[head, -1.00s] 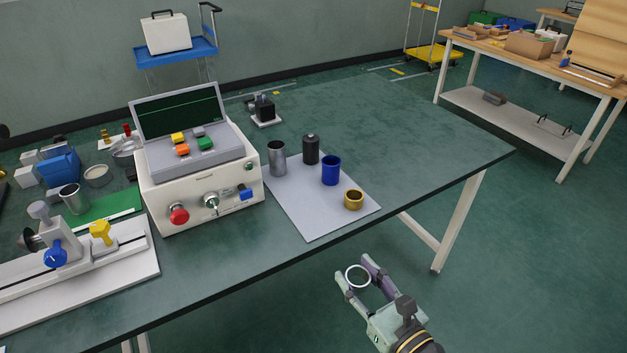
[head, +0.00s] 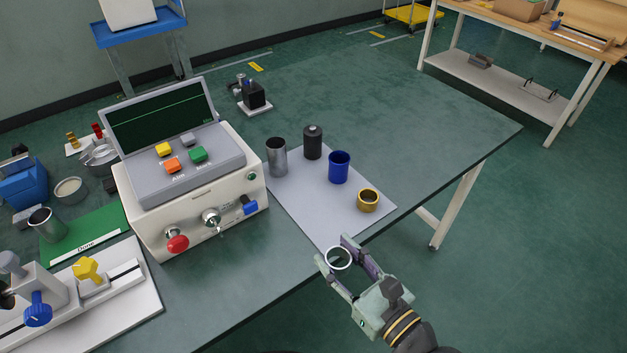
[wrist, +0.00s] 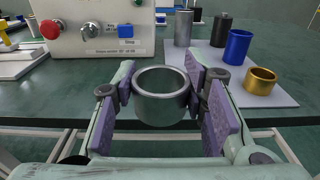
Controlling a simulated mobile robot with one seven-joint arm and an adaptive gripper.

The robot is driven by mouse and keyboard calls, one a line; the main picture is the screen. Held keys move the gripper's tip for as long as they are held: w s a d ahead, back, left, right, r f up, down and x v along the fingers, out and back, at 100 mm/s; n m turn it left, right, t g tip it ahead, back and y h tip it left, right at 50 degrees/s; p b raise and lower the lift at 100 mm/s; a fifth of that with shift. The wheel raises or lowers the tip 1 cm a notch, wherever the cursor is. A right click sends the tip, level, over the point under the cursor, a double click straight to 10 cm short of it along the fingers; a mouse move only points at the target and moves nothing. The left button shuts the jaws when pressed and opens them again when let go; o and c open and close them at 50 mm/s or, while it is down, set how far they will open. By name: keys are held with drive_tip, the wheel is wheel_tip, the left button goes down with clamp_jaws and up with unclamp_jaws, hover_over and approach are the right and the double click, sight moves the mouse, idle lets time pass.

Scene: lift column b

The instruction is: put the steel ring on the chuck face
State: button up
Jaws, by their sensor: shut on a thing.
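The steel ring (head: 338,258) is a short, open grey ring. In the wrist view the ring (wrist: 162,105) stands between the two purple-padded fingers, its opening facing up. My gripper (head: 334,250) is shut on it, near the table's front edge by the grey mat; my gripper also shows in the wrist view (wrist: 163,95). The chuck face is not clearly identifiable. A grey fixture (head: 38,287) with a blue knob and a yellow clamp stands on a white base at the lower left. A dark round part at its left is cut by the frame edge.
A white control box (head: 190,200) with a tilted screen stands between the fixture and the grey mat (head: 305,213). The mat bears a steel cup (head: 277,157), a black cylinder (head: 312,142), a blue cup (head: 339,167) and a brass ring (head: 368,200). The table's right side is clear.

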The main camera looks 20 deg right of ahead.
drive_tip(key=w+d+f+b, duration=0.1)
drive_tip(key=w+b, duration=0.3)
drive_tip(key=b, duration=0.1)
drive_tip(key=p, duration=0.2)
hover_over(334, 216)
drive_tip(key=shift+f, duration=1.95)
drive_tip(key=shift+f, duration=0.1)
drive_tip(key=o, duration=1.3)
drive_tip(key=shift+f, duration=0.1)
